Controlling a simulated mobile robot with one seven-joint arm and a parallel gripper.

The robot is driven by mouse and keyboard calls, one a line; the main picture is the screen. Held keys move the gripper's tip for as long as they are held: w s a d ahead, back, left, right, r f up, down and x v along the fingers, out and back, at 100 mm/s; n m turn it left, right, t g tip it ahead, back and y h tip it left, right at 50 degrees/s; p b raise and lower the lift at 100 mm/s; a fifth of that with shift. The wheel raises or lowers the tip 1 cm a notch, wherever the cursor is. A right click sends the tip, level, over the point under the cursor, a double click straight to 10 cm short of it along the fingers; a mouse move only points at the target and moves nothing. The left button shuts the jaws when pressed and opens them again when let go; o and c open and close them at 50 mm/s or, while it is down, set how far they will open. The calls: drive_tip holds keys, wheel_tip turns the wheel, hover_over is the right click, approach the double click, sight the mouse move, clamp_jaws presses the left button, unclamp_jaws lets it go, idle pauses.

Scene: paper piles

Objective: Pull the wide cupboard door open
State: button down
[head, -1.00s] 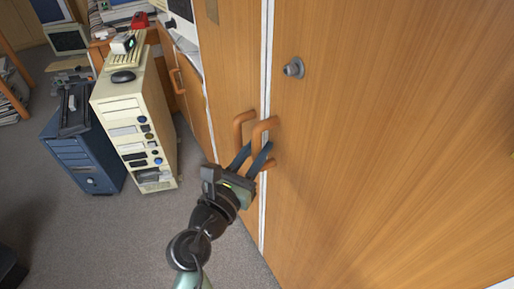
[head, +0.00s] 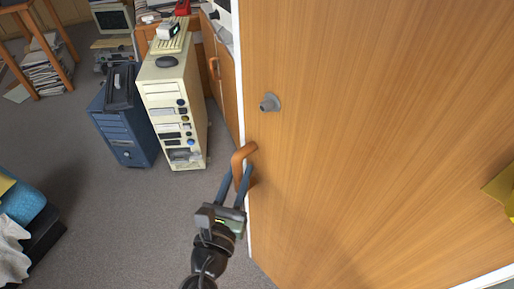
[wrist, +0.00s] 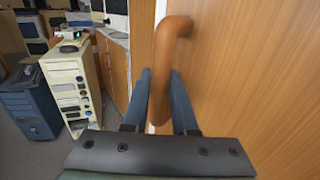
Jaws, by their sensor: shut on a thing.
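The wide cupboard door (head: 370,120) is light brown wood with a white edge and fills the right of the head view. It also fills the right of the wrist view (wrist: 260,90). Its brown, rounded handle (head: 240,158) sits near the door's left edge, below a grey lock knob (head: 270,102). My gripper (head: 238,178) is shut on the handle. In the wrist view the two blue fingers of my gripper (wrist: 163,85) lie on either side of the handle (wrist: 168,50). The door's edge stands out in front of the neighbouring cupboard front. The hinge side is not in view.
A beige computer tower (head: 172,110) and a blue tower (head: 122,130) stand on the floor left of the door. Grey carpet (head: 100,210) is free around my arm. A dark and blue heap (head: 25,210) lies at the lower left.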

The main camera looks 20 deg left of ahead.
drive_tip(key=s+a+n+y, duration=0.1)
drive_tip(key=s+n+y, duration=0.1)
drive_tip(key=s, duration=0.4)
drive_tip(key=s+a+n+g+y+b, duration=0.1)
drive_tip(key=s+y, duration=0.2)
drive_tip(key=s, duration=0.3)
drive_tip(key=shift+a+n+y, duration=0.35)
drive_tip(key=shift+n+y, duration=0.05)
drive_tip(key=shift+s, duration=0.1)
drive_tip(key=c, duration=1)
unclamp_jaws()
drive_tip(key=b+v, duration=0.5)
drive_tip(key=v, duration=0.8)
drive_tip(key=shift+r, duration=0.25)
